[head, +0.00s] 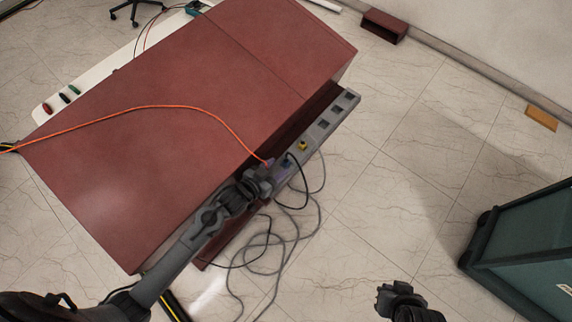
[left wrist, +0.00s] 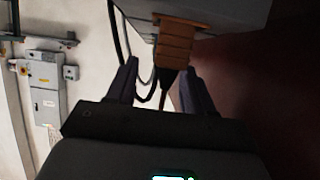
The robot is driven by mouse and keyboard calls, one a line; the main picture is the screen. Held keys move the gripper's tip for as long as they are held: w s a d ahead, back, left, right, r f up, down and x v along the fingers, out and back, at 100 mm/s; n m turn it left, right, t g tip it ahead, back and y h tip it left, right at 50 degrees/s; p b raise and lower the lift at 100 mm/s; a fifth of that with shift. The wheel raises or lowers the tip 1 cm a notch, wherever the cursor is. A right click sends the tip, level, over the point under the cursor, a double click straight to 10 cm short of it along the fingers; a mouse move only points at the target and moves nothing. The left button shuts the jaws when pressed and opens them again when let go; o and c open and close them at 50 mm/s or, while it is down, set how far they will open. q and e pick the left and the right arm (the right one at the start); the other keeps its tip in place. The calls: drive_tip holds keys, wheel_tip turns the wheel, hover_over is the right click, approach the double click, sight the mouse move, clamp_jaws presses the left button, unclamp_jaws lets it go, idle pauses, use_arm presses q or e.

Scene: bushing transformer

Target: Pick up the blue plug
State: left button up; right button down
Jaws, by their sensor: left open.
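The blue plug (head: 286,161) sits in the grey socket strip (head: 313,132) along the side of the red cabinet, just right of my left gripper. My left gripper (head: 265,172) is at the strip's lower end, where an orange cable ends. In the left wrist view, my left gripper (left wrist: 159,68) has its fingers apart, on either side of an orange-brown ribbed plug (left wrist: 178,44) at a grey housing. I cannot see that it touches the plug. No blue plug can be made out in that view. My right gripper (head: 386,296) is small and dark above the floor, far from the strip.
A yellow plug (head: 303,146) sits farther up the strip, near several square sockets. The orange cable (head: 165,106) lies across the red cabinet top (head: 170,120). Loose dark and grey cables (head: 283,240) hang to the floor. A green cart (head: 525,235) stands at right.

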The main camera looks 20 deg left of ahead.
sight(286, 161)
use_arm(q)
drive_tip(key=b+x, duration=0.2)
drive_tip(key=x, duration=0.1)
drive_tip(key=shift+w+f+b, duration=0.2)
drive_tip(key=shift+b, duration=0.1)
drive_tip(key=shift+w+d+b, duration=0.2)
drive_tip(key=shift+w+b, duration=0.15)
drive_tip(key=shift+w, duration=0.1)
clamp_jaws()
